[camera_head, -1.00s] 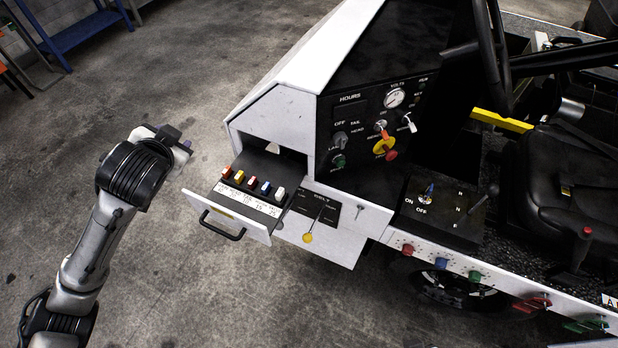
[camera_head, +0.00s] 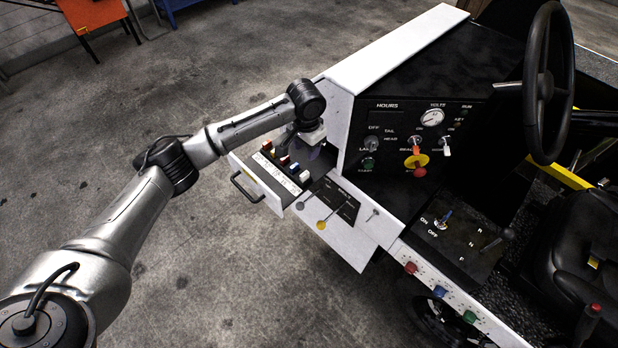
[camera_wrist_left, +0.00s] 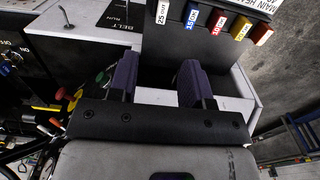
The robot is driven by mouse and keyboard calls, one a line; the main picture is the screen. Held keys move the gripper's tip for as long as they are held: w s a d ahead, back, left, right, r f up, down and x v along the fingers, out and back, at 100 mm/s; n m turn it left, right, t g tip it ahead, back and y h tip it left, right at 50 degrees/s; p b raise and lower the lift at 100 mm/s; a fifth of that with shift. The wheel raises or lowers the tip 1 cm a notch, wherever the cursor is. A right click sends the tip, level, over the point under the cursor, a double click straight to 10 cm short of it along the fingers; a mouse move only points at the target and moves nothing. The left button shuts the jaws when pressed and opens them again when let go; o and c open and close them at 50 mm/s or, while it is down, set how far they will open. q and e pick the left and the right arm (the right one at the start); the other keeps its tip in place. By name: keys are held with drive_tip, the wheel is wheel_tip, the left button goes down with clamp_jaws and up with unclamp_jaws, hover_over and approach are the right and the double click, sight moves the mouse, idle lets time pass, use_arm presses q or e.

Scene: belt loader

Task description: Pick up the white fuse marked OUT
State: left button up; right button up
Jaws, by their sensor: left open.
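The white fuse marked OUT (camera_wrist_left: 163,12) shows at the top of the left wrist view, at the left end of a fuse row. In the head view the white fuse (camera_head: 304,176) stands at the near right end of the row in the pulled-out drawer (camera_head: 258,180). My left gripper (camera_head: 309,151) is over the back of the drawer, behind the row. In the left wrist view its two purple-padded fingers (camera_wrist_left: 158,82) are apart, with nothing between them. They sit below the white fuse in that picture, apart from it. My right gripper is not in view.
The white cabinet (camera_head: 345,95) rises close behind the gripper. The belt lever (camera_head: 321,224) is right of the drawer.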

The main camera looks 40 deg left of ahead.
use_arm(q)
hover_over(306, 172)
drive_tip(key=f, duration=0.6)
drive_tip(key=shift+d+f, duration=0.25)
drive_tip(key=shift+f, duration=0.15)
drive_tip(key=shift+a+f, duration=0.2)
drive_tip(key=shift+f, duration=2.3)
clamp_jaws()
